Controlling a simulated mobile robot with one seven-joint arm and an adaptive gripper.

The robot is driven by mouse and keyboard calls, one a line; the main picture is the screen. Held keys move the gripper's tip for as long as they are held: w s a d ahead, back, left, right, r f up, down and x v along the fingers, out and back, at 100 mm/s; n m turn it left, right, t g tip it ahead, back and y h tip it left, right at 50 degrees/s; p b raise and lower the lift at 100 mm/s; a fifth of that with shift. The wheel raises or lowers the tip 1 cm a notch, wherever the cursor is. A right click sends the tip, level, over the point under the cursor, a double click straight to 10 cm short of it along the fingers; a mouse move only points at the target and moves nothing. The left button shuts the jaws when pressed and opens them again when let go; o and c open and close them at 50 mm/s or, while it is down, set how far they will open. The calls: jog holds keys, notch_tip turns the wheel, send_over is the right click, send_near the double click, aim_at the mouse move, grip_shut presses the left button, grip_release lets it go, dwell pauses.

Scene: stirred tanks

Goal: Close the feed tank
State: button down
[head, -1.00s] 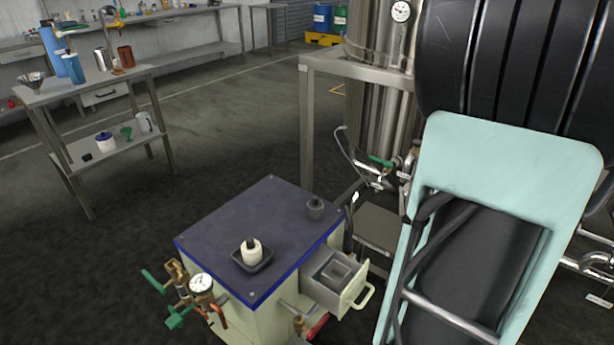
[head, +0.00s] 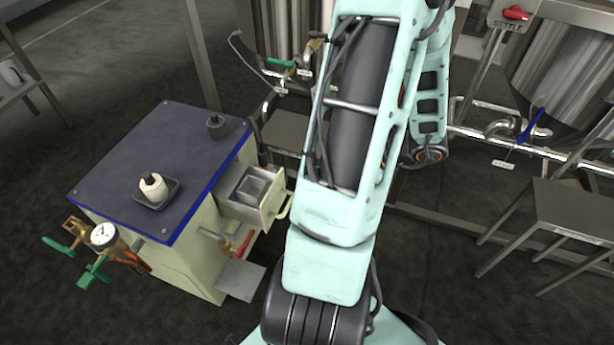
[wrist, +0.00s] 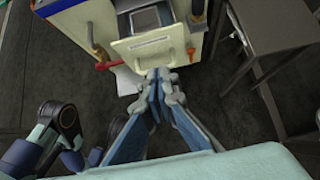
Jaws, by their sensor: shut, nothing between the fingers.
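A steel tank (head: 283,25) stands at the back, left of my arm in the head view. A green-handled valve (head: 280,64) sits on the piping under it. A second steel tank (head: 570,65) stands at the right, with a blue-handled valve (head: 528,127) on its pipework. I cannot read a feed label on either tank. My gripper (wrist: 158,74) shows in the wrist view with its fingers together and empty. It appears just in front of the open drawer (wrist: 150,50); whether it touches the drawer is unclear. The head view does not show the fingers.
A cabinet with a dark blue top (head: 150,150) stands at left, its drawer (head: 255,190) pulled out. It bears a tray (head: 172,193) with a white bottle, a dark weight-like object (head: 216,127), a gauge (head: 103,234) and a red-handled valve (head: 241,246). A steel stand (head: 575,215) stands at right.

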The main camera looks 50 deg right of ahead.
aim_at(277, 184)
jog(key=b+x, duration=0.1)
jog(key=x, duration=0.2)
jog(key=b+x, duration=0.1)
jog(key=x, duration=0.3)
jog(key=w+r+b+x, duration=0.1)
jog(key=x, duration=0.2)
jog(key=shift+w+a+f, duration=0.15)
jog(key=shift+w+a, duration=0.1)
jog(key=shift+a, duration=0.1)
jog(key=shift+w+a, duration=0.2)
jog(key=shift+w, duration=0.4)
